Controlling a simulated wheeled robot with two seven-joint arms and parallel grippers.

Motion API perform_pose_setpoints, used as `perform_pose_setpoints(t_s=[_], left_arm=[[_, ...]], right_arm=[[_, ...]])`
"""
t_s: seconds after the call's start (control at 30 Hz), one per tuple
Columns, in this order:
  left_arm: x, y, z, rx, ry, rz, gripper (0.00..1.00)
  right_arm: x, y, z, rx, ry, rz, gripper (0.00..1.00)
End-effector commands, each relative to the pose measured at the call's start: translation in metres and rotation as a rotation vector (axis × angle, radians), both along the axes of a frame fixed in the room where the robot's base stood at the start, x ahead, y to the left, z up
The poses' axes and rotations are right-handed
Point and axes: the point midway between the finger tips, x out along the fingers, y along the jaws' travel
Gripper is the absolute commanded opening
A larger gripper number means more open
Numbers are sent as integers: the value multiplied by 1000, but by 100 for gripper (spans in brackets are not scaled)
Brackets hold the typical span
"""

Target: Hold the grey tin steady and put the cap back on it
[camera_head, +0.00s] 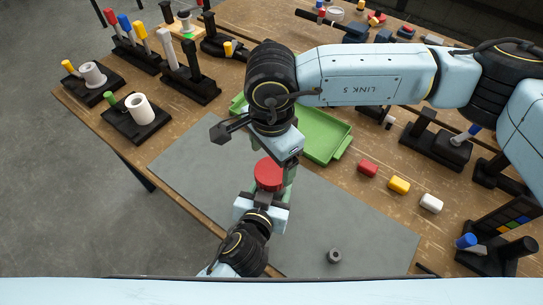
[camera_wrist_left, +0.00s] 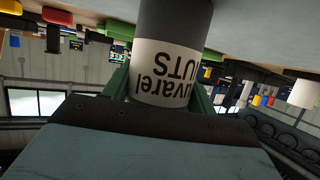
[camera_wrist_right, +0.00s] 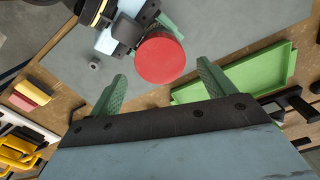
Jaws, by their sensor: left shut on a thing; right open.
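The red round cap (camera_head: 268,172) shows in the head view at the top of what my left gripper (camera_head: 265,190) holds. The grey tin (camera_wrist_left: 172,18), with a white lettered label, stands between the green fingers of my left gripper (camera_wrist_left: 160,88) in the left wrist view. Its top is hidden there, and I cannot tell how firmly the cap sits. My right gripper (camera_head: 274,152) is open just behind the cap. In the right wrist view the cap (camera_wrist_right: 160,57) lies beyond and between the open fingertips of my right gripper (camera_wrist_right: 162,75), apart from them.
A grey mat (camera_head: 195,165) covers the front of the wooden table, mostly clear. A small grey nut (camera_head: 334,256) lies on it. A green tray (camera_head: 330,132) is behind my right gripper. Red, yellow and white blocks (camera_head: 399,185) lie to the right. Black stands (camera_head: 137,118) line the left edge.

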Motion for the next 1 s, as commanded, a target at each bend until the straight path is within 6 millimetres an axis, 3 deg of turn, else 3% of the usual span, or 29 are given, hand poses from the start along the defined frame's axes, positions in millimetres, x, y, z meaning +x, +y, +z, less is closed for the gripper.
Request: perform_pose_setpoints(t_s=[0.3,0.47,0.77,1.0], left_arm=[[1,0,2,-2,-3,-1,0],[1,0,2,-2,-3,-1,0],[1,0,2,-2,-3,-1,0],[1,0,2,-2,-3,-1,0]], right_arm=[[1,0,29,-1,-2,239,82],[0,0,35,-2,1,299,82],[0,0,33,-2,2,298,82],[-1,0,5,-3,4,297,82]])
